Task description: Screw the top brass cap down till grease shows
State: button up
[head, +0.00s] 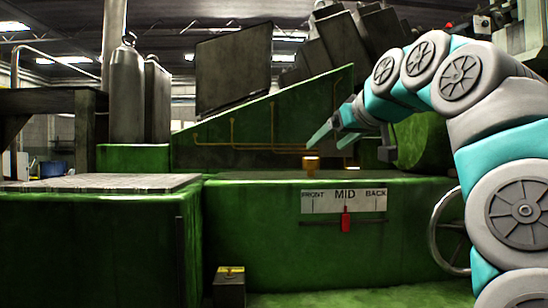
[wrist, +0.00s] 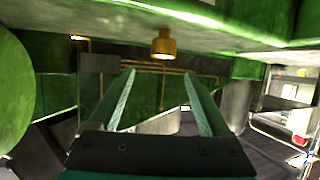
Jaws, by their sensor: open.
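A brass cap (head: 311,164) stands upright on the green machine ledge, in the middle of the head view. In the wrist view, which is upside down, the cap (wrist: 163,43) hangs from the ledge at top centre, with a wider collar and a narrower end. My gripper (head: 314,142) is open and empty, its teal fingers pointing left and down, just above the cap in the head view. In the wrist view the fingertips (wrist: 158,74) are apart, and the cap appears beyond them, not between them. The cap's base is too small to show any grease.
Brass pipes (head: 232,143) run along the green sloped panel behind. Below are a FRONT/MID/BACK plate (head: 343,201) with a red pointer at MID, and a handwheel (head: 450,232). The ledge left of the cap is clear.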

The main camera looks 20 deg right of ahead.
aim_at(311, 158)
jog(key=shift+w+a+f+n+y, duration=0.1)
jog(key=shift+w+f+n+y, duration=0.2)
jog(key=shift+w+f+y, duration=0.15)
jog(key=x, duration=0.7)
jog(key=shift+w+f+p, duration=0.1)
jog(key=shift+w+p, duration=0.1)
jog(key=shift+p, duration=0.2)
jog(key=shift+c, duration=0.3)
grip_shut()
